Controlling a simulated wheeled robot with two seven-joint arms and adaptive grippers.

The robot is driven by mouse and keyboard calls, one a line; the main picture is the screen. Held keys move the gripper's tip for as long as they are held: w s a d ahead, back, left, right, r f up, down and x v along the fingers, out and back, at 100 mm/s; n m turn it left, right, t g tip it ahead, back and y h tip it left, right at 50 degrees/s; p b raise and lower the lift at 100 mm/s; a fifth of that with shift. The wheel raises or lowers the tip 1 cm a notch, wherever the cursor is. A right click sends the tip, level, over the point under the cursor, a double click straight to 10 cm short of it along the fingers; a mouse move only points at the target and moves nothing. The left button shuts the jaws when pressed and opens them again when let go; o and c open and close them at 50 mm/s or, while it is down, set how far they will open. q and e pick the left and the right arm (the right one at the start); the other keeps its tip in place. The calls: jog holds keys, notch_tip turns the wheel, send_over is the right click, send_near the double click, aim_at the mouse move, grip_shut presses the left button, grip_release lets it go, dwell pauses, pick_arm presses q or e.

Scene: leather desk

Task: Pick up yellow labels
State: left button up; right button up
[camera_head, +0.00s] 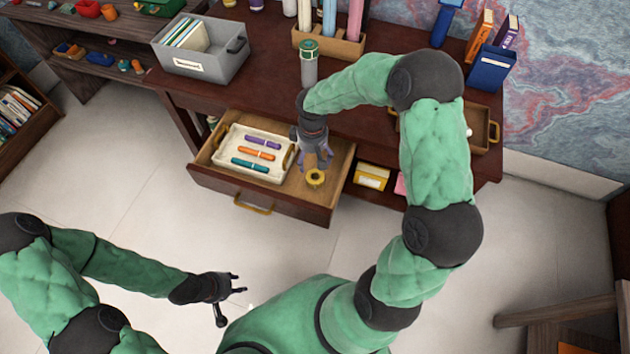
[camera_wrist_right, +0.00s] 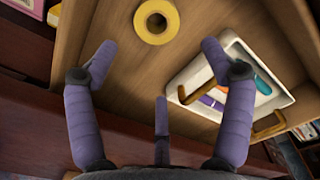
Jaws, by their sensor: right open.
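A yellow ring-shaped roll of labels (camera_head: 316,178) lies in the right part of the open drawer (camera_head: 262,210). In the right wrist view the yellow roll (camera_wrist_right: 156,21) lies flat on the wooden drawer bottom, beyond my fingertips. My right gripper (camera_head: 318,160) is over the drawer, just behind the roll in the head view. Its purple fingers (camera_wrist_right: 157,60) are spread apart with nothing between them. My left gripper (camera_head: 238,284) is away from the desk, low above the floor, with its fingers apart and empty.
A white tray (camera_head: 222,160) with purple, orange and teal markers fills the drawer's left part. A grey bin (camera_head: 205,68) stands on the desktop (camera_head: 262,85). A yellow box (camera_head: 371,177) sits on a shelf right of the drawer. Open floor lies in front.

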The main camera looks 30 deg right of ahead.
jog(key=b, duration=0.2)
send_over(314, 176)
jog(key=f, duration=0.5)
jog(key=shift+s+a, duration=0.1)
jog(key=shift+a, duration=0.15)
jog(key=f, duration=0.1)
jog(key=f+b, duration=0.1)
jog(key=f, duration=0.1)
jog(key=f+b, duration=0.1)
jog(key=f, duration=0.1)
jog(key=shift+s+f, duration=0.1)
jog(key=shift+s, duration=0.25)
jog(key=c, duration=1.2)
